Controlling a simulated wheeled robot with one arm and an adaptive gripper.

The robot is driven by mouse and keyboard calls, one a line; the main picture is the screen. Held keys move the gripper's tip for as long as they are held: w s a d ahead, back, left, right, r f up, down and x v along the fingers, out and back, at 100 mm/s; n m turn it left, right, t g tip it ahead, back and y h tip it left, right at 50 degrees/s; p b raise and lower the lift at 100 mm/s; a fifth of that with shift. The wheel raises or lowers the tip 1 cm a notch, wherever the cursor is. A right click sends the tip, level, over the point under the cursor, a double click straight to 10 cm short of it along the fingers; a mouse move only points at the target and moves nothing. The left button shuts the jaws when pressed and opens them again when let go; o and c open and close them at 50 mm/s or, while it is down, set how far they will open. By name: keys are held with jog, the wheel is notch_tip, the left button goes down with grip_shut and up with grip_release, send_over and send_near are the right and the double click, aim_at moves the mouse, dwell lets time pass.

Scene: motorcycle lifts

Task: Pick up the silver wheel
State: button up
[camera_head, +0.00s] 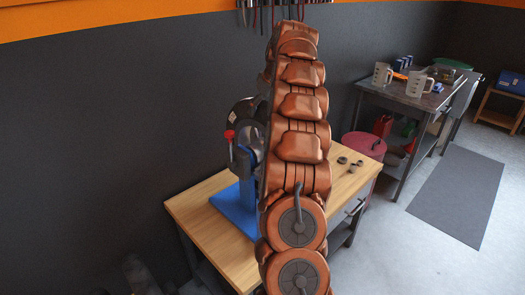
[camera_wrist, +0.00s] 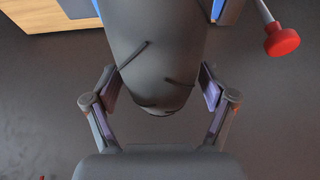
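A wheel with a dark tyre (camera_head: 243,112) stands upright on a blue stand (camera_head: 233,209) on the wooden workbench. My own copper arm hides much of it in the head view, and I cannot see a silver rim clearly. In the wrist view a dark grey rounded body (camera_wrist: 160,60), which looks like the tyre seen edge-on, with thin dark strands on it, reaches down between the fingers. My gripper (camera_wrist: 160,92) is open, with one finger on each side of this body. Small gaps seem to show beside the finger pads. The gripper is hidden in the head view.
A red knob (camera_head: 229,134) sticks out on the stand's left; it also shows in the wrist view (camera_wrist: 281,40), right of the gripper. Small dark parts (camera_head: 357,163) lie on the workbench (camera_head: 190,205). A grey cart (camera_head: 400,98) with jugs stands at right.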

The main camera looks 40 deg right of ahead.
grip_shut()
jog(key=shift+r, duration=0.1)
dwell(0.4)
dwell(0.3)
